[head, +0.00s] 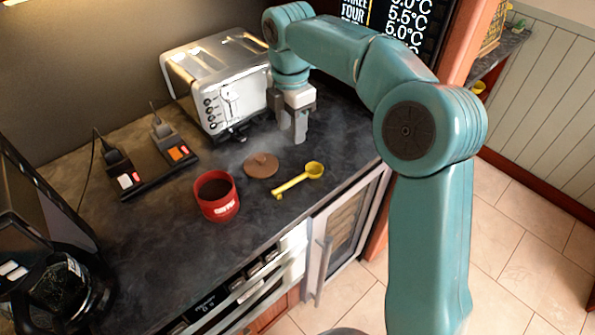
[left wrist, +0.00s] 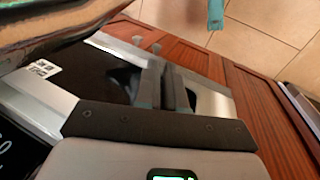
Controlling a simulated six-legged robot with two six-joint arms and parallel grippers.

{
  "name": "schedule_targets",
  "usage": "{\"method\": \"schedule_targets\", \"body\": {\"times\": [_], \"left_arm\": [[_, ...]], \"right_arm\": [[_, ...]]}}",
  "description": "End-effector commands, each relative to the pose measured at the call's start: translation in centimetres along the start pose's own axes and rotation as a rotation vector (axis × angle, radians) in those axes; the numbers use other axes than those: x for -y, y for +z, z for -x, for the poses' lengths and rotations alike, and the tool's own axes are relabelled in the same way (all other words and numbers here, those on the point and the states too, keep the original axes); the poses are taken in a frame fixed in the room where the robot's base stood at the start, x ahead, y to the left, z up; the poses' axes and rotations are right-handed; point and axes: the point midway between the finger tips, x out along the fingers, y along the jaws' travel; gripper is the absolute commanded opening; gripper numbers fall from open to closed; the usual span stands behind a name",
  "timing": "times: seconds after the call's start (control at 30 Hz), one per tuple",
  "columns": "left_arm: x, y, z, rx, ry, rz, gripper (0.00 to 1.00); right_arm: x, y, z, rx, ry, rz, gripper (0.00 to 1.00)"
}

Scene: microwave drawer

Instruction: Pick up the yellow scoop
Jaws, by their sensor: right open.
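The yellow scoop (head: 298,180) lies on the dark countertop near its front edge. Its round bowl points to the upper right and its handle to the lower left. My right gripper (head: 297,132) hangs above the counter, farther back than the scoop and apart from it. It is open and empty, with its fingers pointing down. My left gripper is outside the head view. In the left wrist view, its dark fingers (left wrist: 164,88) are close together in front of an appliance front. Whether a gap is left between them is unclear.
A red canister (head: 217,197) and a brown lid (head: 261,165) are left of the scoop. A silver toaster (head: 222,80) stands behind, beside my right gripper. A power strip (head: 157,167) lies farther left. Counter around the scoop is clear.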

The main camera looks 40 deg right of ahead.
Motion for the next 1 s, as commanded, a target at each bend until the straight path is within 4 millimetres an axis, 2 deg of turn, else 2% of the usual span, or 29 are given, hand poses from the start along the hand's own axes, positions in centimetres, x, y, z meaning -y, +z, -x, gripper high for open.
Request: {"method": "schedule_targets", "body": {"times": [0.07,0.4,0.5,0.67,0.9,1.0], "left_arm": [[0.1,0.0,-0.2,0.001,0.0,0.0,0.09],[0.2,0.0,-0.5,0.001,0.0,0.0,0.09],[0.1,0.0,-0.4,0.001,0.0,0.0,0.09],[0.1,0.1,-0.3,0.001,0.0,0.0,0.09],[-0.1,0.0,0.4,0.001,0.0,0.0,0.09],[-0.2,0.1,0.5,0.001,0.0,0.0,0.09]], "right_arm": [[0.4,0.0,-1.0,0.0,-0.003,0.0,0.45],[0.8,0.0,-8.6,-0.001,-0.003,-0.001,0.45],[0.8,0.0,-10.0,0.0,-0.003,0.0,0.45],[0.6,-0.1,-11.1,0.0,-0.001,0.0,0.45],[0.6,-0.6,-14.8,0.0,-0.004,0.001,0.45],[0.4,-0.6,-15.7,-0.001,-0.001,0.0,0.45]]}}
